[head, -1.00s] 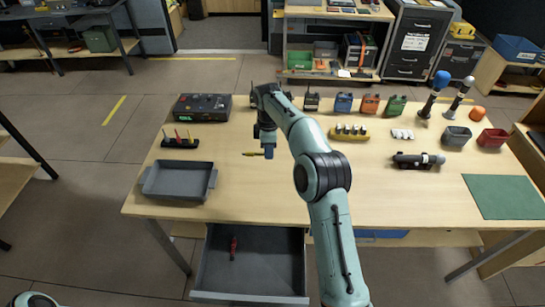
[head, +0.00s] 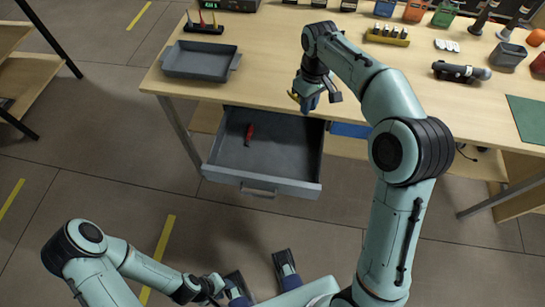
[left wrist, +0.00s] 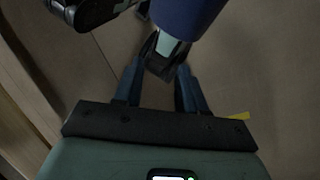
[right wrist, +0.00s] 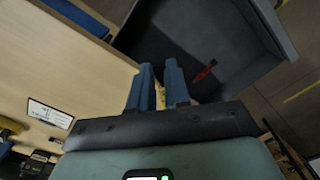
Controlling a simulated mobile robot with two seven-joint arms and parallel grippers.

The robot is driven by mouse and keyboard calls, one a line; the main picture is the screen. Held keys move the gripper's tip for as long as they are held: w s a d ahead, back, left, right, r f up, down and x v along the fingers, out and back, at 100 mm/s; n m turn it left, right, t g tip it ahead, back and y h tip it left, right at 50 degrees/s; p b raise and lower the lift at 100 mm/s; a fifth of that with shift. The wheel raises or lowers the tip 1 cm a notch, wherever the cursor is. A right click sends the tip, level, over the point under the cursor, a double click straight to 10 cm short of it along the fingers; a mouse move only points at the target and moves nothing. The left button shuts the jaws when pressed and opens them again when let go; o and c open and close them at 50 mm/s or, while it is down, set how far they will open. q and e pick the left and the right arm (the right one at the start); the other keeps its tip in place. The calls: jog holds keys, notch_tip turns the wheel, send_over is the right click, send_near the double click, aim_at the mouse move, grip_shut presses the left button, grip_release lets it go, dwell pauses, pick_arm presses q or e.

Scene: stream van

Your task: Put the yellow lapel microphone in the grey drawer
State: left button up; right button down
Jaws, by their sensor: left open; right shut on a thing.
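The yellow lapel microphone (head: 293,96) is small and mostly hidden by my right gripper (head: 307,103), which is shut on it. A bit of yellow also shows between the blue fingers in the right wrist view (right wrist: 160,98). In the head view that gripper appears at the table's front edge, by the drawer's back right corner; its height is unclear. My left gripper (head: 218,289) is open and empty, low by my base.
A red item (head: 249,134) lies in the drawer, whose floor is otherwise bare. A grey tray (head: 200,60) stands on the table's left, near a stand of small tools (head: 203,28). A yellow battery rack (head: 388,37) and a dark flashlight-like item (head: 460,72) are further right.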

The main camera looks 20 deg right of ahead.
aim_at(301, 152)
pick_arm(q)
notch_tip(301, 152, down, 4)
jog(key=b, duration=0.3)
jog(key=shift+w+a+r+t+b, duration=0.2)
jog(key=shift+t+b, duration=0.1)
jog(key=shift+b, duration=0.1)
pick_arm(e)
jog(key=shift+m, duration=0.4)
jog(key=f, duration=0.6)
jog(key=s+f, duration=0.1)
jog(key=f, duration=1.3)
jog(key=shift+s+a+f, duration=0.15)
jog(key=shift+s+f, duration=0.05)
jog(key=shift+f, duration=0.15)
jog(key=c, duration=1.1)
grip_release()
pick_arm(q)
jog(key=shift+s+r+p, duration=0.4)
jog(key=shift+r+p, duration=0.35)
jog(key=shift+p, duration=0.2)
pick_arm(e)
notch_tip(301, 152, up, 12)
jog(key=shift+r, duration=0.2)
